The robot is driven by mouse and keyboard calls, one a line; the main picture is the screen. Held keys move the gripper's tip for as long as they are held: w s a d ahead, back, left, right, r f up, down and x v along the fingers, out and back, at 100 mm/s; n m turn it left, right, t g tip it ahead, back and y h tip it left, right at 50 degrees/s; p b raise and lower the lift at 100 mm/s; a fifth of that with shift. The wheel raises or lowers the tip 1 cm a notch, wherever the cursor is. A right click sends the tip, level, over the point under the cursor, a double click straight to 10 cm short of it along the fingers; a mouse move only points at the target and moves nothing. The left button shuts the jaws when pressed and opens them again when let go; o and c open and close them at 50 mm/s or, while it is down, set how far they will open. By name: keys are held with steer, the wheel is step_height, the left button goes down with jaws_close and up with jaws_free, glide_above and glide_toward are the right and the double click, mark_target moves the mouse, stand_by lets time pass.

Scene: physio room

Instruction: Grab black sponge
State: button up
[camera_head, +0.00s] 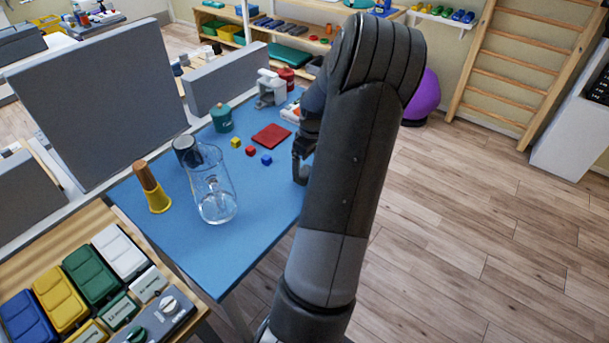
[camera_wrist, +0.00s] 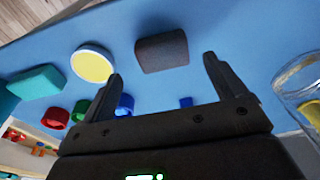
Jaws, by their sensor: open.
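The black sponge (camera_wrist: 162,52) shows in the wrist view as a dark grey-brown block with rounded edges. It lies on the blue tabletop (camera_wrist: 225,25), beyond and roughly between my fingertips. My gripper (camera_wrist: 162,72) is open, with nothing between its fingers. A strip of blue surface shows between the gripper body and the sponge. In the head view my gripper (camera_head: 300,165) is over the right side of the blue table (camera_head: 190,240), partly hidden by my arm. I cannot make out the sponge there; my arm covers that part of the table.
In the wrist view, a yellow disc with a pale rim (camera_wrist: 93,63), teal block (camera_wrist: 35,82) and coloured rings lie left; a glass vessel (camera_wrist: 300,85) stands right. The head view shows a glass pitcher (camera_head: 212,190), yellow bell (camera_head: 158,202), red square (camera_head: 271,136) and small cubes.

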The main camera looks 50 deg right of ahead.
mark_target(305, 171)
steer(key=f, duration=0.5)
steer(key=shift+w+a, duration=0.2)
steer(key=shift+w, duration=0.15)
steer(key=shift+c, duration=0.6)
steer(key=c, duration=0.9)
